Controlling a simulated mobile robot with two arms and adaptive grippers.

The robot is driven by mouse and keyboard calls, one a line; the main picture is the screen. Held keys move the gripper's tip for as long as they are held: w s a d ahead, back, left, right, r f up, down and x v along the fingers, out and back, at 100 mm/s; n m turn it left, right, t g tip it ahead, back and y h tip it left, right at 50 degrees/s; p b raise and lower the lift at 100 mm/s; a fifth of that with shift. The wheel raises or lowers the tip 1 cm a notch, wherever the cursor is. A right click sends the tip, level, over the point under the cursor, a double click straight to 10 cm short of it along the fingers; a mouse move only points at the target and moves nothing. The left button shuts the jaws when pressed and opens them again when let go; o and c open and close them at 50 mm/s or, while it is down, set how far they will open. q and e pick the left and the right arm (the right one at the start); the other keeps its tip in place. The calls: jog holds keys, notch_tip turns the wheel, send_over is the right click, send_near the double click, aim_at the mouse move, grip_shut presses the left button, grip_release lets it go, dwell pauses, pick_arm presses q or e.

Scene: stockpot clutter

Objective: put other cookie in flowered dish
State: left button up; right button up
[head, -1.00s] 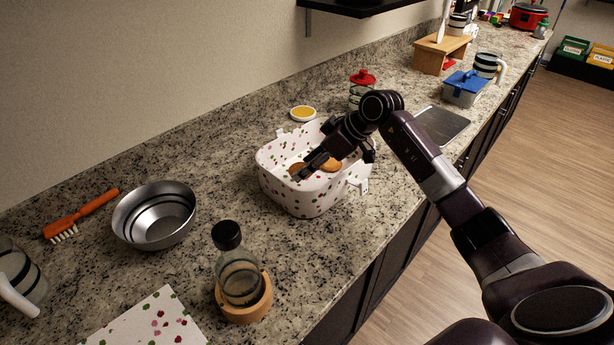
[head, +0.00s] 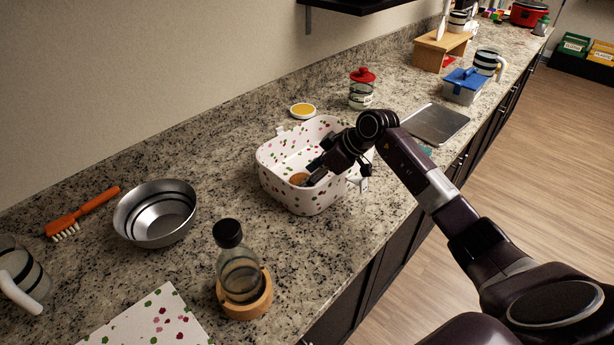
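The flowered dish (head: 275,178) is a white, deep, rounded box with pink and green flowers, standing open on the counter. A brown cookie (head: 298,179) shows inside it, at the tips of my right gripper (head: 312,172). My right gripper reaches down into the dish from the right, over its near right side. Its fingers are dark and small here, so I cannot tell whether they are open, shut or touching the cookie. The gripper and wrist hide the right part of the dish's inside. My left gripper is not in view.
A metal bowl (head: 155,229), an orange brush (head: 82,212), a bottle (head: 238,262) in a wooden holder and a flat flowered panel (head: 150,322) lie to the left. A small yellow-filled dish (head: 303,111) and a red-lidded jar (head: 362,88) stand behind.

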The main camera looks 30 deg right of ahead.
jog(key=shift+d+r, duration=0.1)
jog(key=shift+r, duration=0.15)
jog(key=b+v, duration=0.2)
jog(key=v, duration=1)
